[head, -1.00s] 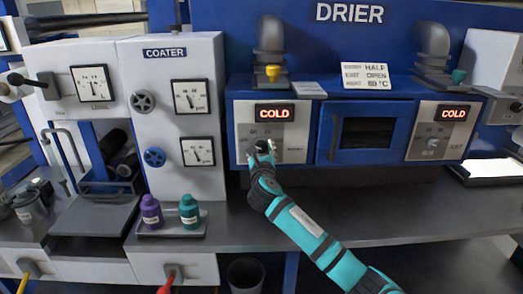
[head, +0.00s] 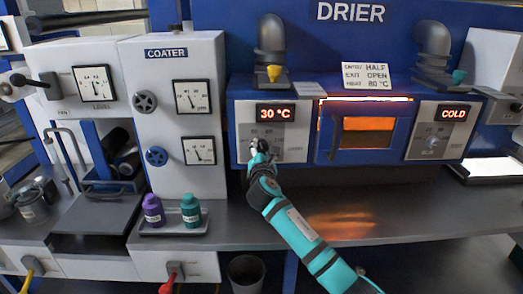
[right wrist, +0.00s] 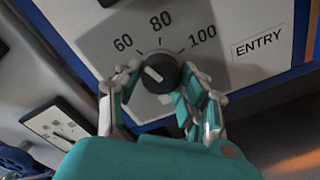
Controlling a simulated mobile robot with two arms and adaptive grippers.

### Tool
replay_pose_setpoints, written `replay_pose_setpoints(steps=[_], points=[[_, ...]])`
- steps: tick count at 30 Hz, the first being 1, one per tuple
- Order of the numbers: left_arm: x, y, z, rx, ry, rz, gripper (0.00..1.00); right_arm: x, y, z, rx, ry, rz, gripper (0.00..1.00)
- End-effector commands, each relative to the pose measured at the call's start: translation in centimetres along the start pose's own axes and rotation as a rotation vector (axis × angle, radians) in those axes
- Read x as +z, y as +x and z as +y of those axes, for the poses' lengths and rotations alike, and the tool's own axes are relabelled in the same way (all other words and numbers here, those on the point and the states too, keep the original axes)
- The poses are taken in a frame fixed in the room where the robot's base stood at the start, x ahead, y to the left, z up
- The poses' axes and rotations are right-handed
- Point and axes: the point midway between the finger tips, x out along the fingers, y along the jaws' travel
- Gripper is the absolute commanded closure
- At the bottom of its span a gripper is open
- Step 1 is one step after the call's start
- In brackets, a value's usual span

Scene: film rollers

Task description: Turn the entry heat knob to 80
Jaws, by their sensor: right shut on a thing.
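The entry heat knob (right wrist: 166,84) is round and black with a white pointer line, on the panel marked ENTRY. In the right wrist view the scale reads 60, 80 and 100, and the line points up and left, to the left of the 80 mark. My right gripper (right wrist: 158,86) is shut on the knob, one finger on each side. In the head view my right gripper (head: 260,147) covers most of the knob. The entry display (head: 275,113) reads 30 °C. My left gripper is not in view.
The exit display (head: 454,113) reads COLD. The dryer window (head: 367,132) glows orange. A card (head: 367,76) on top reads HALF, OPEN and 80 °C. Purple (head: 153,210) and teal (head: 190,209) bottles stand on a tray left of my arm. The counter front is clear.

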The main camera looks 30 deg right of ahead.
Motion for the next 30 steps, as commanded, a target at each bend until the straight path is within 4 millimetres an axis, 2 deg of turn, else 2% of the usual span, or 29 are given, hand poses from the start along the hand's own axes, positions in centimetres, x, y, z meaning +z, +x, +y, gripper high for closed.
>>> replay_pose_setpoints(steps=[18, 30], points=[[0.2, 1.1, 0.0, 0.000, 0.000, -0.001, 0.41, -0.2, 0.0, 0.1, -0.002, 0.558, 0.001, 0.93], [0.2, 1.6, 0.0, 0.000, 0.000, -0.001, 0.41, -0.1, 0.0, 0.1, -0.004, 0.760, 0.001, 0.93]])
